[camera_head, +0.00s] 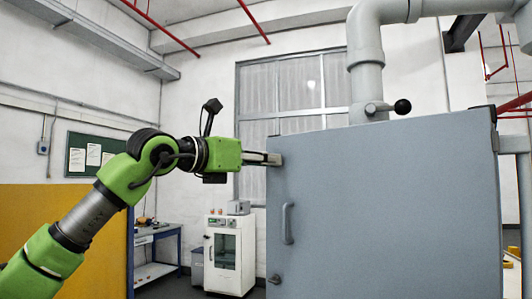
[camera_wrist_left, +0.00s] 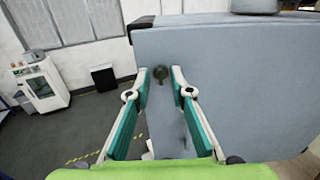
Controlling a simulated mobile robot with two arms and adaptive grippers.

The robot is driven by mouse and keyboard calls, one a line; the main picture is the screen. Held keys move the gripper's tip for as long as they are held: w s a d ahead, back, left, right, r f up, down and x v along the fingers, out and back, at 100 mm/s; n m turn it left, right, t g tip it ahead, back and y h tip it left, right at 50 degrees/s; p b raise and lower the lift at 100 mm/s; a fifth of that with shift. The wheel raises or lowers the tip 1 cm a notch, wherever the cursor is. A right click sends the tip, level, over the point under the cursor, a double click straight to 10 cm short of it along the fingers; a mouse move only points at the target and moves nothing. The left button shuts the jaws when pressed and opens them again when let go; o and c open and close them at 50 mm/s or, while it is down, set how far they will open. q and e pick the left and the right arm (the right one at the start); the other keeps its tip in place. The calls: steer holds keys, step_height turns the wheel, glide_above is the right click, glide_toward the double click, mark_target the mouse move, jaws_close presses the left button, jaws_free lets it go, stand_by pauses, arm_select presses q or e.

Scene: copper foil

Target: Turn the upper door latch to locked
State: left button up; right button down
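The grey cabinet door (camera_head: 390,200) stands shut-looking at the right of the head view and fills the right of the wrist view (camera_wrist_left: 240,80). A small dark round latch knob (camera_wrist_left: 160,73) shows in the left wrist view near the door's upper corner, between the fingertips. In the head view the gripper hides this upper latch. My left gripper (camera_head: 272,159) reaches in from the left at the door's upper left edge. In the wrist view its fingers (camera_wrist_left: 161,76) are apart on both sides of the knob; contact cannot be told. My right gripper is not in view.
A bar handle (camera_head: 288,223) sits mid-door, with a lower latch (camera_head: 275,279) below it. A black-knobbed lever (camera_head: 402,107) and grey pipe (camera_head: 366,70) show above the cabinet. A white oven-like cabinet (camera_head: 230,255) and a workbench (camera_head: 155,240) stand behind at left.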

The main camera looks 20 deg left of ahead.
arm_select(q)
steer(key=shift+w+d, duration=0.1)
steer(key=shift+w, duration=0.15)
jaws_close()
steer(key=shift+s+d+f+m+p, duration=0.1)
steer(key=shift+m+p, duration=0.7)
steer(key=shift+m, duration=3.65)
steer(key=shift+d+f+m+p, duration=0.1)
steer(key=shift+m+p, duration=0.7)
steer(key=shift+m, duration=3.65)
